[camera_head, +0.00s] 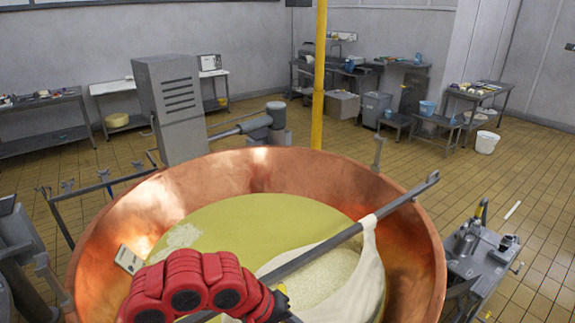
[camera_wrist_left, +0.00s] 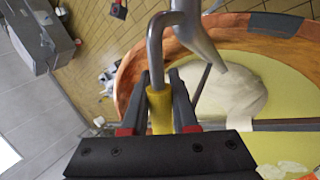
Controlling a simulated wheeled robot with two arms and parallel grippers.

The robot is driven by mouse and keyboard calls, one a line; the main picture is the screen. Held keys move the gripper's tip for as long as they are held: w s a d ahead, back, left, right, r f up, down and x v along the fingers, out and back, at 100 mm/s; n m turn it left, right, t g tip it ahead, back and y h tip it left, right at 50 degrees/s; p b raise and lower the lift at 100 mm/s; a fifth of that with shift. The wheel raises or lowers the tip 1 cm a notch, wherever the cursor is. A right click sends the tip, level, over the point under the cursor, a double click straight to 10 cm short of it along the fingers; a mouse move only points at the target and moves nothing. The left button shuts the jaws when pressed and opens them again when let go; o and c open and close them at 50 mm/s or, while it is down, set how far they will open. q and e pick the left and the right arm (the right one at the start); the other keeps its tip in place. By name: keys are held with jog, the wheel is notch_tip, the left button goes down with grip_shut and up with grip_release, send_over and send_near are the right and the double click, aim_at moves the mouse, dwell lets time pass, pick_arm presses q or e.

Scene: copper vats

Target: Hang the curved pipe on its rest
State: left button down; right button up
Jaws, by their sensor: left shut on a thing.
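The curved pipe (camera_wrist_left: 156,50) is a grey metal tube with a hooked bend at its top and a yellow sleeve. In the left wrist view, my left gripper (camera_wrist_left: 158,100) is shut around the yellow sleeve, one finger on each side. The bend points up and right, beside a grey-white rounded shape. In the head view, my red left arm reaches over the copper vat (camera_head: 410,265) from below and hides most of the gripper and pipe; only a small yellow bit shows. I cannot clearly make out the pipe's rest. My right gripper is not seen.
The vat holds yellow liquid (camera_head: 240,215) and a white cloth (camera_head: 370,270) draped on a long grey bar (camera_head: 345,235) lying across it. A yellow pole (camera_head: 319,75) stands behind. A metal cart (camera_head: 480,255) is at the right.

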pick_arm(q)
jog(key=w+a+f+b, duration=0.1)
jog(key=a+f+b, duration=0.5)
jog(key=f, duration=0.5)
jog(key=w+a+f+m+b, duration=0.1)
jog(key=w+a+f+b, duration=0.1)
jog(key=a+f+b, duration=0.4)
jog(key=w+a+f+g+b, duration=0.1)
jog(key=a+f+b, duration=0.5)
jog(key=f, duration=1)
jog(key=shift+w+m+b, duration=0.4)
jog(key=shift+w+b, duration=0.05)
jog(key=shift+w, duration=0.25)
jog(key=shift+a, duration=0.1)
dwell(0.5)
